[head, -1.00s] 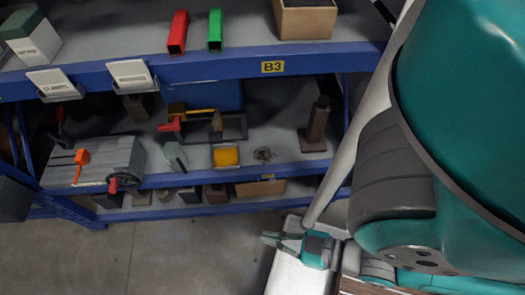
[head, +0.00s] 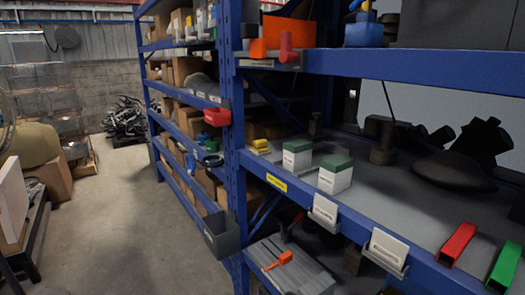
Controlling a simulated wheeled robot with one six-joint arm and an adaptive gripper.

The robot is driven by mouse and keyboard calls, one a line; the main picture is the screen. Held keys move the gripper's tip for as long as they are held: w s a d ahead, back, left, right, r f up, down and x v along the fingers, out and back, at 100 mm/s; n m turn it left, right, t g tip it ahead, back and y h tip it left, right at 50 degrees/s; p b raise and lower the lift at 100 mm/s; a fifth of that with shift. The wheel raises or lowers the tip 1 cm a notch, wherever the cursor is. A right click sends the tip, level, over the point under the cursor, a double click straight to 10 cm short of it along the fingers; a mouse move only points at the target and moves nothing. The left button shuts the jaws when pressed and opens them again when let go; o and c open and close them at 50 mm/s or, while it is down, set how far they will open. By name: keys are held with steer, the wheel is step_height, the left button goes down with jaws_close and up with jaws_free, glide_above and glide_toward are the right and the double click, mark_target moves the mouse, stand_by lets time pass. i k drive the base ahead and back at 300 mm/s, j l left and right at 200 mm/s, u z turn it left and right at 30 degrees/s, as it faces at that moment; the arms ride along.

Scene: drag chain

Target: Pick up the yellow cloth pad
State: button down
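A small yellow block-like item (head: 260,146) lies on the middle shelf of the near blue rack, at its left end, left of two white boxes with green lids. It is too small to tell whether it is a cloth pad. The lower shelf area where a flat yellow square lay in the earlier head frame is out of view now. My gripper and arm are not in view.
The two boxes (head: 297,157) (head: 335,174), a red tube (head: 457,244) and a green tube (head: 505,265) sit on the shelf. A dark bin (head: 220,235) hangs at the rack's corner. The aisle floor (head: 130,215) at left is clear.

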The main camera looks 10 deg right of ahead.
mark_target(259, 148)
steer(key=i+j+u, duration=0.3)
steer(key=j, duration=0.3)
steer(key=i+j+u, duration=0.35)
steer(key=j, duration=0.15)
